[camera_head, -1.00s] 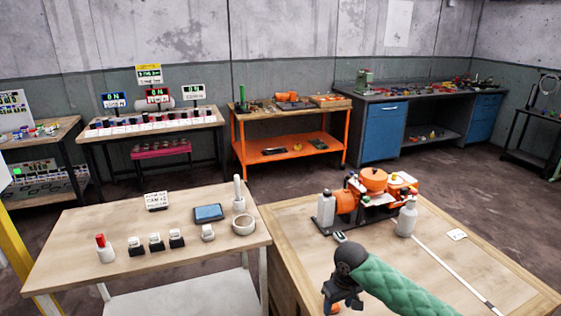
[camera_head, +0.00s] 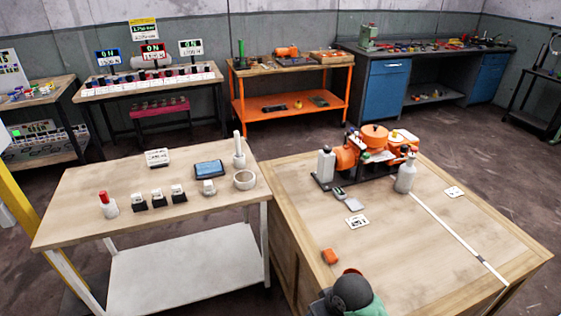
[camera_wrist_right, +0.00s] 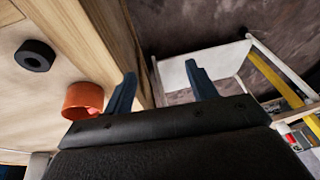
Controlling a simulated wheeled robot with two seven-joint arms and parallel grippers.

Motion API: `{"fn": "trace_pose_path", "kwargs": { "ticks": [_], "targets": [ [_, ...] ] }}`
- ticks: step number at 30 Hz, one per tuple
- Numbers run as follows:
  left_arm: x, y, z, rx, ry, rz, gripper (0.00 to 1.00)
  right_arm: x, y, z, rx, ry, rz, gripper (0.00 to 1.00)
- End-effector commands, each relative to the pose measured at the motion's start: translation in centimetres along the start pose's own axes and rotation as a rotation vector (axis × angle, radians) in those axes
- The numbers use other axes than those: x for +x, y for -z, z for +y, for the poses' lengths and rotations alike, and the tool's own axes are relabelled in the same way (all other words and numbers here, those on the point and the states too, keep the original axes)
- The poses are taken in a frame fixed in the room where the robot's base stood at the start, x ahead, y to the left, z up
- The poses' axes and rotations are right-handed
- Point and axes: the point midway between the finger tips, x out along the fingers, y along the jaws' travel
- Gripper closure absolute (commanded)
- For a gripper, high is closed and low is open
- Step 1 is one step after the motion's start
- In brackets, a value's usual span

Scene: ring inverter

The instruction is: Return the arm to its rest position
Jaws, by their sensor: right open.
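My right arm, with a green padded sleeve (camera_head: 374,307) and a dark wrist joint (camera_head: 352,291), is low at the bottom edge of the head view, by the front of the right wooden table (camera_head: 440,275). Its fingers are not clear there. In the right wrist view my right gripper (camera_wrist_right: 162,88) has its two blue fingers apart with nothing between them. An orange ring-like part (camera_wrist_right: 83,100) and a black ring (camera_wrist_right: 35,55) lie on the wooden table left of the fingers. My left gripper is not in view.
An orange machine (camera_head: 372,150) and a white bottle (camera_head: 405,176) stand at the back of the right table. A small orange piece (camera_head: 330,256) lies near its front. The left table (camera_head: 80,225) holds several small items and a white tape roll (camera_head: 245,180).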

Motion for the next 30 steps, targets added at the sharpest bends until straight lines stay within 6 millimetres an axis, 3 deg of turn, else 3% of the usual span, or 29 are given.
{"fn": "trace_pose_path", "kwargs": {
  "ticks": [5,15,30],
  "targets": [
    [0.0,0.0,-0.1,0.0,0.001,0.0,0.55,-0.7,-3.7,-0.2,0.044,-0.023,0.026,0.43],
    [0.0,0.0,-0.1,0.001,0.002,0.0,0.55,-2.8,-11.2,1.3,0.131,-0.122,0.038,0.43],
    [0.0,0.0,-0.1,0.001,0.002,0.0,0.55,-5.0,-16.9,2.8,0.185,-0.218,0.014,0.43]
  ]
}}
